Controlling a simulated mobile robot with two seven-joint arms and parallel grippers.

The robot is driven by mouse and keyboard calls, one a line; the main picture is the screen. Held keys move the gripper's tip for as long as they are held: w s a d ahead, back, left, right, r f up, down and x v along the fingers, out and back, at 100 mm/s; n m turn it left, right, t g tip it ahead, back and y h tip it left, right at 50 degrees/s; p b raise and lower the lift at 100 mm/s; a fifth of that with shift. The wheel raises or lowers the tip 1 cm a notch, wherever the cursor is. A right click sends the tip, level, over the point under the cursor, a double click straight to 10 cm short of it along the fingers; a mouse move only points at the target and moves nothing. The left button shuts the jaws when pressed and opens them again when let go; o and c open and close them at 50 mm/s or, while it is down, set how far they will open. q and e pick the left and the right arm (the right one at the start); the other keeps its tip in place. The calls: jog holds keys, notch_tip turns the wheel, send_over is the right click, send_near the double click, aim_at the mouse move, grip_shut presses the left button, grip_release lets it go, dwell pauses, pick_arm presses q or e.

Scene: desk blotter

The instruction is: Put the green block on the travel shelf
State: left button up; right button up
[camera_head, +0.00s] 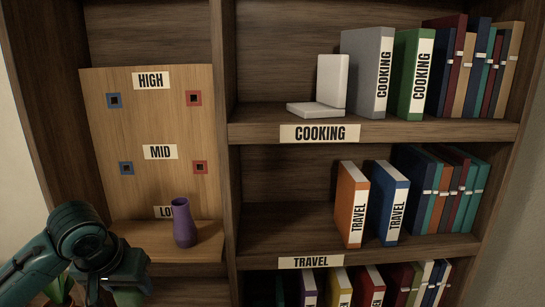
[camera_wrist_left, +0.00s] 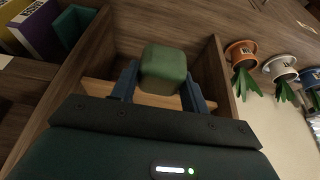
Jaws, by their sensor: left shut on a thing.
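The green block (camera_wrist_left: 164,68) sits between the two blue fingers of my left gripper (camera_wrist_left: 160,80) in the left wrist view, and the gripper is shut on it. In the head view my left gripper (camera_head: 128,288) is at the lower left, below the small board with the purple vase; a bit of green shows at its bottom edge, but I cannot tell whether it is the block. The travel shelf (camera_head: 275,235) is the middle-right shelf above the TRAVEL label (camera_head: 310,262). My right gripper is not in view.
Orange (camera_head: 352,205) and blue (camera_head: 388,203) travel books stand on that shelf, with more books at right; its left part is bare. A purple vase (camera_head: 184,222) stands on the ledge at left. An upright divider (camera_head: 226,160) separates the bays. Potted plants (camera_wrist_left: 242,58) show in the wrist view.

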pick_arm(q)
jog(key=s+d+f+m, duration=0.1)
jog(key=s+d+f, duration=0.3)
jog(key=d, duration=0.5)
jog(key=shift+s+d+f, duration=0.35)
jog(key=shift+s+d, duration=0.05)
jog(key=shift+s, duration=0.6)
jog(key=shift+f, duration=0.1)
